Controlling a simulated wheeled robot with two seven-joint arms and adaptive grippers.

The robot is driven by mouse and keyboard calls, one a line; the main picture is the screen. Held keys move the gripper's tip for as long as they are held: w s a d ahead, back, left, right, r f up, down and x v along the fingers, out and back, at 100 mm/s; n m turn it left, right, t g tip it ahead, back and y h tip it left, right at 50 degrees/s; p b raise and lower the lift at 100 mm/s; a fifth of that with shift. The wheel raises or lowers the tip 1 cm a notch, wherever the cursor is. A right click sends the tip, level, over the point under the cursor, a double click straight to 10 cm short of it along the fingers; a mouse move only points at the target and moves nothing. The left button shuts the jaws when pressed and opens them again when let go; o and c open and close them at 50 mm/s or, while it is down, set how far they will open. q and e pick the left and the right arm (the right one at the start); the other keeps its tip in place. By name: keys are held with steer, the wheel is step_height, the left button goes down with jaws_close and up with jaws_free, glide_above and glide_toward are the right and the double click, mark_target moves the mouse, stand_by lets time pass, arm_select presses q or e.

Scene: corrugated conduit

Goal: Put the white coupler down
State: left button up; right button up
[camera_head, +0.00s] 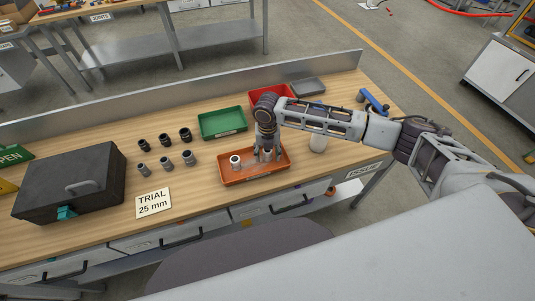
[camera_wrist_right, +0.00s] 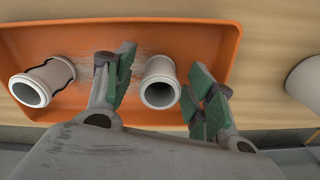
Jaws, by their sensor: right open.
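My right gripper (camera_head: 267,157) is low over the orange tray (camera_head: 262,178), fingers pointing down. In the right wrist view its green-padded fingers (camera_wrist_right: 164,88) are spread apart. A white coupler (camera_wrist_right: 159,82) stands between them in the tray, with a visible gap on each side. A second white coupler (camera_wrist_right: 44,82) is in the tray to the left, outside the fingers; the head view shows it upright (camera_head: 235,163). The coupler between the fingers is partly hidden in the head view. My left gripper is not in view.
A white cylinder (camera_head: 318,144) stands right of the orange tray. A green tray (camera_head: 222,123) and a red tray (camera_head: 270,94) are behind. Several dark and grey fittings (camera_head: 166,161) stand left, near a "TRIAL 25 mm" card (camera_head: 153,203) and a black case (camera_head: 68,185).

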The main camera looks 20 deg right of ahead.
steer(key=c, duration=0.9)
steer(key=shift+r+b, duration=0.5)
steer(key=shift+r, duration=4.55)
